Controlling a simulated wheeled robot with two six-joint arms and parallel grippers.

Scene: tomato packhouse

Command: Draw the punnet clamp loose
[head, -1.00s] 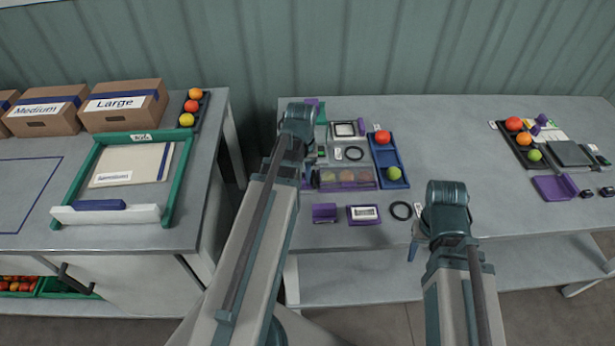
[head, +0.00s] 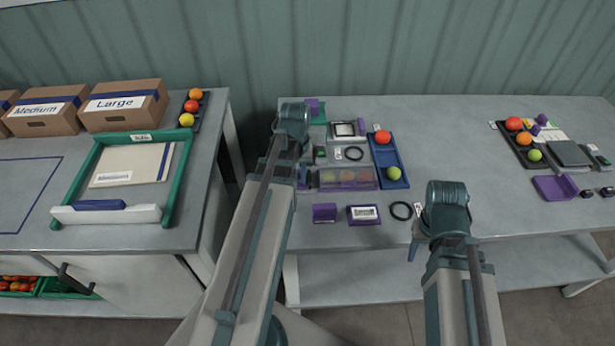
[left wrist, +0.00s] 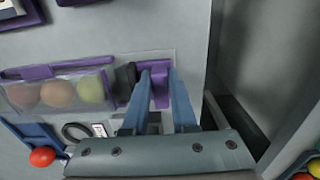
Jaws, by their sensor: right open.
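The clear punnet (head: 347,187) with several tomatoes lies on the right-hand table; in the left wrist view the punnet (left wrist: 62,105) is at the left. The purple punnet clamp (left wrist: 160,88) is between the two fingers of my left gripper (left wrist: 160,85), at the right end of the punnet in that view. The fingers appear shut on it. A dark block stands between clamp and punnet. In the head view my left arm hides most of the left gripper and clamp. My right gripper (head: 414,243) is open and empty by the table's front edge.
A blue tray (head: 398,183) with tomatoes, a black ring (head: 402,211) and purple-edged boxes (head: 363,215) are close to the punnet. A green frame (head: 174,189) stands on the left table.

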